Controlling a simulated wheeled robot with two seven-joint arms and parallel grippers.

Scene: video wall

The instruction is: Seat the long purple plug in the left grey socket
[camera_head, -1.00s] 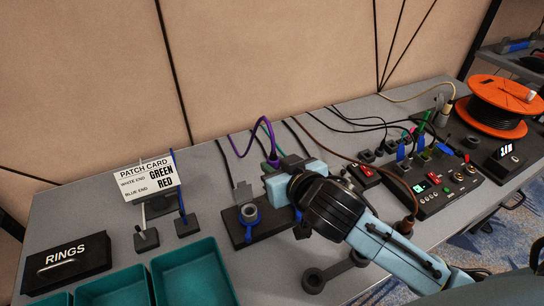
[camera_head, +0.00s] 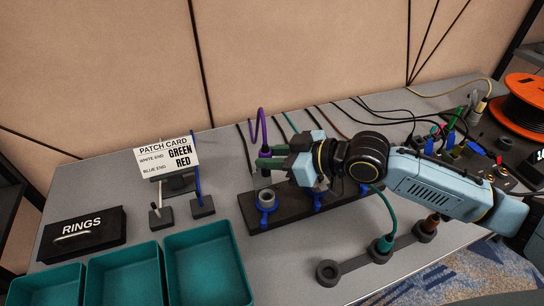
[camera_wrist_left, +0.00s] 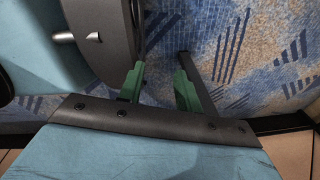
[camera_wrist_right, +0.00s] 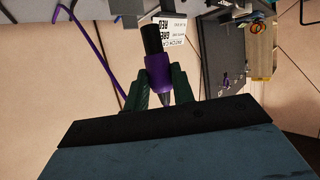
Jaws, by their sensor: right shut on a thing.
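The long purple plug (camera_wrist_right: 157,72), with a black end, is held between the green fingers of my right gripper (camera_wrist_right: 160,95) in the right wrist view. In the head view my right gripper (camera_head: 266,158) holds it above the left grey socket (camera_head: 266,197), a grey ring with blue at its base on a black block. The fingers hide most of the plug there; its purple cable (camera_head: 264,122) loops up behind. The black end looks apart from the socket. My left gripper (camera_wrist_left: 158,88) is open and empty over the floor, outside the head view.
A green plug (camera_head: 382,244) and a brown plug (camera_head: 430,224) stand in a dark rack (camera_head: 352,262) at the front. Teal bins (camera_head: 205,275), a RINGS box (camera_head: 82,234) and a patch card (camera_head: 168,158) are left. My right arm covers part of the socket block (camera_head: 290,213).

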